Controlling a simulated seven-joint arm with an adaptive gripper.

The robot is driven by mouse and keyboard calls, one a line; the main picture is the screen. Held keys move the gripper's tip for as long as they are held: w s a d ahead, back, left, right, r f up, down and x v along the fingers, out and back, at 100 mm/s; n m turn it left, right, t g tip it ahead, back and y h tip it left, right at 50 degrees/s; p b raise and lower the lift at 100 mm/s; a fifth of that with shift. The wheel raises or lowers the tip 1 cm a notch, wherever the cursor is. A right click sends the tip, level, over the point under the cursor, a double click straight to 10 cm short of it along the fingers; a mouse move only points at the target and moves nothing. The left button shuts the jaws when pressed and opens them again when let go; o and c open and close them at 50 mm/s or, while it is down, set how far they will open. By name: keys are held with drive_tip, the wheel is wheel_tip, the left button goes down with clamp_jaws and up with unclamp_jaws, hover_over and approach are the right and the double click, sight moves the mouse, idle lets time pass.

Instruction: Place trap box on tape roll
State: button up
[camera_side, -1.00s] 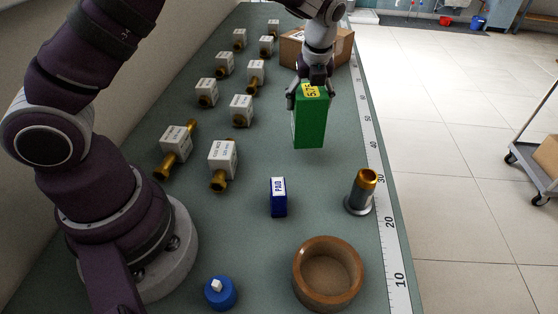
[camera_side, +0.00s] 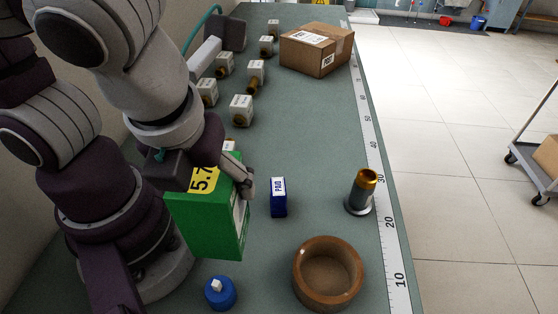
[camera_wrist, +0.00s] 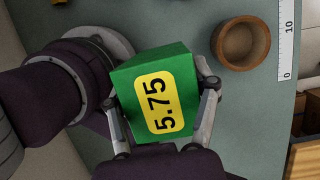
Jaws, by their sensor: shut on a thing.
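The trap box is a green box (camera_side: 212,232) with a yellow 5.75 label. My gripper (camera_side: 215,185) is shut on it near its top and holds it upright at the front left, near my base. In the wrist view the green box (camera_wrist: 155,95) sits between the two fingers of my gripper (camera_wrist: 163,105). The tape roll (camera_side: 328,274) is a brown ring lying flat at the table's front right, apart from the box. It also shows at the upper right in the wrist view (camera_wrist: 241,43). The box's left part is partly hidden by my arm.
A blue PAID box (camera_side: 278,198) stands right of the green box. A blue-capped item (camera_side: 220,293) lies left of the tape roll. A metal fitting (camera_side: 361,192) stands by the ruler edge (camera_side: 390,220). White-tagged valves (camera_side: 241,110) and a cardboard box (camera_side: 317,49) are farther back.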

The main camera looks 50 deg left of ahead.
drive_tip(key=shift+s+a+f, duration=0.2)
drive_tip(key=shift+s+a, duration=0.6)
drive_tip(key=shift+s, duration=0.05)
drive_tip(key=shift+w+d+f, duration=0.85)
drive_tip(key=shift+w+d, duration=1)
drive_tip(key=shift+w+d+f, duration=0.9)
drive_tip(key=shift+w+d, duration=0.9)
drive_tip(key=shift+d, duration=0.05)
drive_tip(key=shift+w+d+f, duration=0.85)
drive_tip(key=shift+w+d, duration=1)
drive_tip(key=shift+f, duration=0.15)
drive_tip(key=o, duration=1.2)
